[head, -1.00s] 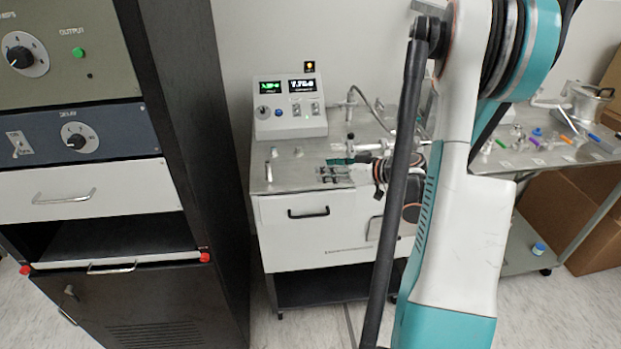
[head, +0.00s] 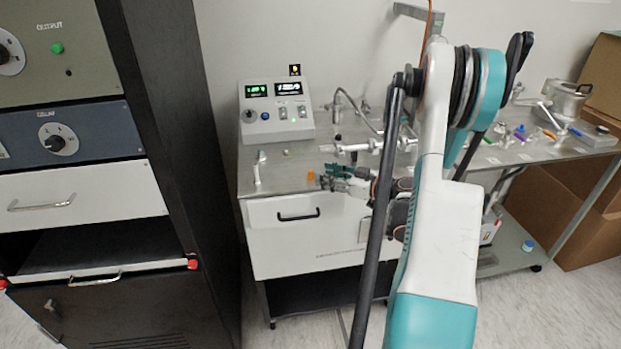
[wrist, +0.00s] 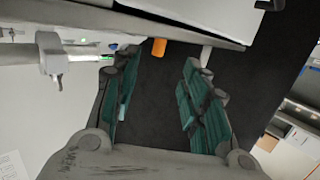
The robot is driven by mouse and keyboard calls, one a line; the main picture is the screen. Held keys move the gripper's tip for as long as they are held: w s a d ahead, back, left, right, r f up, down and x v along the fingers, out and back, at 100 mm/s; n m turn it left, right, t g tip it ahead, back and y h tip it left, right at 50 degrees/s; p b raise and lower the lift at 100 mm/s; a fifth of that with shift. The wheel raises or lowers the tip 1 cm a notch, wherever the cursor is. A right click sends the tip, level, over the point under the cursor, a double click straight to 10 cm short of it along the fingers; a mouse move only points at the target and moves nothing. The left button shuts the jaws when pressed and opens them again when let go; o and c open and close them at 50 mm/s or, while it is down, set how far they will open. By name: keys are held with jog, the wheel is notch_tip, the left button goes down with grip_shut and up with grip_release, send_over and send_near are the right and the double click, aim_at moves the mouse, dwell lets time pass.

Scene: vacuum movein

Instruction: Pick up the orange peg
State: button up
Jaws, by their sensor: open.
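A small orange peg (head: 310,175) stands on the grey metal top of the bench near its front edge, just left of my gripper's fingertips in the head view. My gripper (head: 324,178) has green-padded fingers, is open and points left over the bench top. In the wrist view the orange peg (wrist: 158,47) shows beyond and between the two spread fingertips of my gripper (wrist: 150,69), at the edge of a grey surface. Nothing is between the fingers. The peg's lower part is hard to make out.
A control box (head: 277,110) with green and white displays stands at the back of the bench. A white upright fitting (head: 257,172) stands left of the peg. A metal tube fitting (head: 352,147) lies behind the gripper. A tall dark cabinet (head: 165,130) stands at left.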

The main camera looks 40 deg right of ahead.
aim_at(311, 174)
jog(key=shift+d+f+b+x, duration=0.15)
jog(key=shift+b+x, duration=0.45)
jog(key=shift+x, duration=0.75)
jog(key=shift+d+f+b+x, duration=0.1)
jog(key=shift+b+x, duration=0.45)
jog(key=shift+x, duration=0.85)
jog(key=c, duration=0.8)
